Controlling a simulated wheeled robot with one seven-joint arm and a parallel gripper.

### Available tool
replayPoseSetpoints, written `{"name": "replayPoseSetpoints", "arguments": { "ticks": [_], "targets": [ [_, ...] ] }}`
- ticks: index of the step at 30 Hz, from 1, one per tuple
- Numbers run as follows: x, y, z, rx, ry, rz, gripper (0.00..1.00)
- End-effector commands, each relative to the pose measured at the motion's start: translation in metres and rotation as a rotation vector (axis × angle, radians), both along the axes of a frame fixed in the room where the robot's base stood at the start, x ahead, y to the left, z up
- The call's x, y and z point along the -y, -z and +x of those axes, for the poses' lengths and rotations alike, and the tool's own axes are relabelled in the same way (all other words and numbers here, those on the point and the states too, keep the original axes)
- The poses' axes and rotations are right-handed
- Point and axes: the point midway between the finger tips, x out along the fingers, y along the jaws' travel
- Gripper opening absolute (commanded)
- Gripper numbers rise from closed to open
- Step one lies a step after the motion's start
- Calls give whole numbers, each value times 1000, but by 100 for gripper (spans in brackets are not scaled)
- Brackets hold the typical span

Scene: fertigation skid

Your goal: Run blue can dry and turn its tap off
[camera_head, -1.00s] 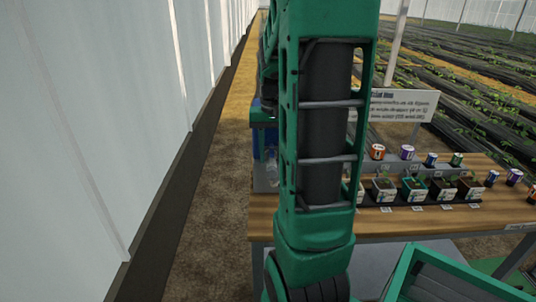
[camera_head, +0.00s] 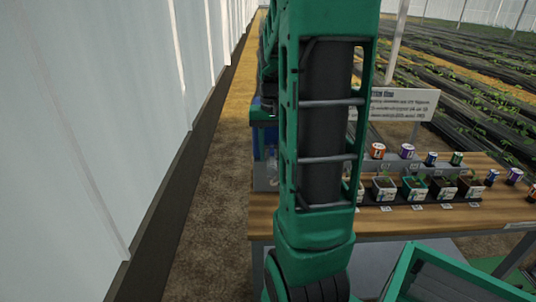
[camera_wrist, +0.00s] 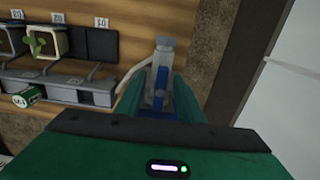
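In the wrist view the two green fingers of my gripper (camera_wrist: 158,92) reach forward on either side of a grey fitting with blue parts (camera_wrist: 163,75), which looks like a tap. I cannot tell whether the fingers touch it or are apart from it. In the head view a blue container (camera_head: 257,142) shows only as a sliver at the bench's left end, mostly behind my arm. A clear vessel (camera_head: 272,167) stands beside it, also partly hidden. No liquid or flow can be made out. My gripper is hidden in the head view.
Small potted plants (camera_head: 414,187) stand in a row on the wooden bench (camera_head: 400,222), with small coloured cans (camera_head: 407,152) behind. A white sign (camera_head: 402,104) stands at the back. In the wrist view a green-and-white can (camera_wrist: 27,97) lies by a grey tray (camera_wrist: 70,88). A pale wall (camera_head: 90,140) bounds the left.

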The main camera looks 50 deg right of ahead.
Motion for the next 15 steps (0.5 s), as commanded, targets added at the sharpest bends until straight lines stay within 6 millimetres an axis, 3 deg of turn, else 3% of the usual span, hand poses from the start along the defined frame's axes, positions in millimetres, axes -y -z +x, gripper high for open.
{"name": "replayPoseSetpoints", "arguments": {
  "ticks": [15],
  "targets": [
    [1, -55, 1, 5, 0, -4, 34]
  ]
}}
